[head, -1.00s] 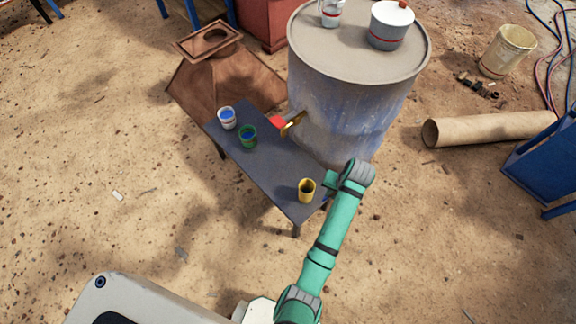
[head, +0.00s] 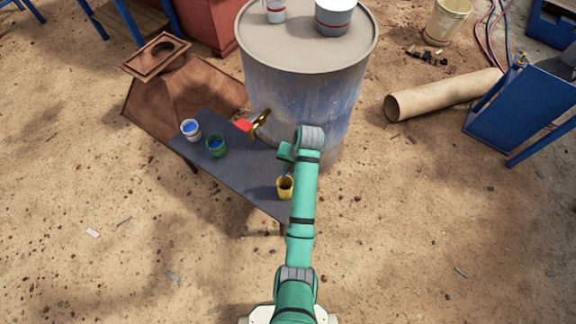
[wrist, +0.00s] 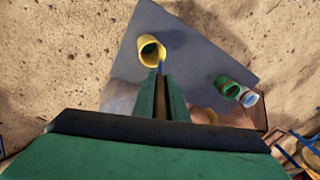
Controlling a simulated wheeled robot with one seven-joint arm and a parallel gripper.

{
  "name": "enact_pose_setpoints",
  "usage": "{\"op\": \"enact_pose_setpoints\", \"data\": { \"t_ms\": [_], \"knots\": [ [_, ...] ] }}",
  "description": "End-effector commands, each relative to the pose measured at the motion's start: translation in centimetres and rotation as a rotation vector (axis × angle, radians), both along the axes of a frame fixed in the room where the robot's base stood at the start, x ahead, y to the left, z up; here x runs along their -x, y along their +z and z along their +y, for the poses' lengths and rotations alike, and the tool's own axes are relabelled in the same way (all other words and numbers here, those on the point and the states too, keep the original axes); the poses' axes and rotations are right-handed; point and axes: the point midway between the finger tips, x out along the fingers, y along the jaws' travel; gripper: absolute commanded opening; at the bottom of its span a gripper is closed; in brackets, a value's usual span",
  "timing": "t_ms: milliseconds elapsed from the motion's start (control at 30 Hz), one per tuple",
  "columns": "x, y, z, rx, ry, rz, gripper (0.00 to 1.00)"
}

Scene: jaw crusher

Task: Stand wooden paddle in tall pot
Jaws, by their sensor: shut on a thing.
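A yellow pot (head: 285,188) stands upright at the near right end of the dark table (head: 235,172); its opening looks dark and empty. It also shows in the wrist view (wrist: 151,51), just beyond my fingertips. My gripper (wrist: 161,76) is shut on a thin brown strip (wrist: 160,105), which I take for the wooden paddle. A small bluish piece shows past the fingertips beside the yellow pot; whether it touches the pot I cannot tell. In the head view my gripper (head: 285,153) is just behind the yellow pot, and the paddle is not clearly visible.
A green pot (head: 216,146) and a white pot with blue inside (head: 190,129) stand at the table's left end. A red and gold item (head: 258,122) is at the back edge. A large drum (head: 305,95) stands close behind the table. Open ground lies in front.

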Motion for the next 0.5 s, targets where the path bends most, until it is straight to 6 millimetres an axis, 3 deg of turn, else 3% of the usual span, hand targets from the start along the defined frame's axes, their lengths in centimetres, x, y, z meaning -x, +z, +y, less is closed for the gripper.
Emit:
{"op": "enact_pose_setpoints", "data": {
  "t_ms": [500],
  "knots": [
    [0.1,-4.1,0.1,0.001,0.004,0.001,0.0]
  ]
}}
